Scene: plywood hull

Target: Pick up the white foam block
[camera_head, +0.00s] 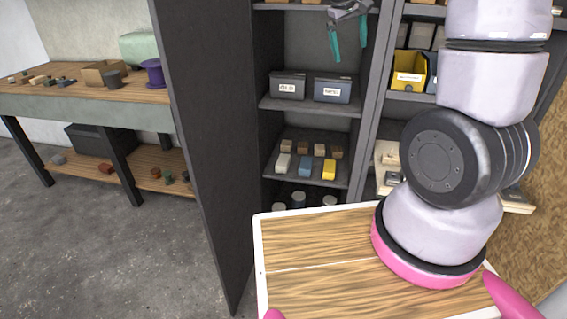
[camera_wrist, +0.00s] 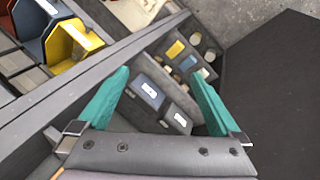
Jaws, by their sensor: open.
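The white foam block (camera_head: 282,163) appears to be the pale block at the left front of a lower shelf, left of a blue block (camera_head: 305,165) and a yellow block (camera_head: 328,169). In the wrist view the white block (camera_wrist: 203,73) is small and far off, beyond the right fingertip, beside the blue block (camera_wrist: 187,63) and yellow block (camera_wrist: 175,49). My gripper (camera_head: 349,52) hangs with teal fingers at the upper shelf level, well above the blocks. In the wrist view my gripper (camera_wrist: 158,76) is open, with nothing between its fingers.
Two grey labelled bins (camera_head: 288,86) (camera_head: 332,89) stand on the shelf above the blocks. Several brown blocks (camera_head: 303,148) sit behind the coloured row. A tall dark side panel (camera_head: 215,140) bounds the shelves at left. A yellow bin (camera_head: 409,72) is at right. Floor at left is open.

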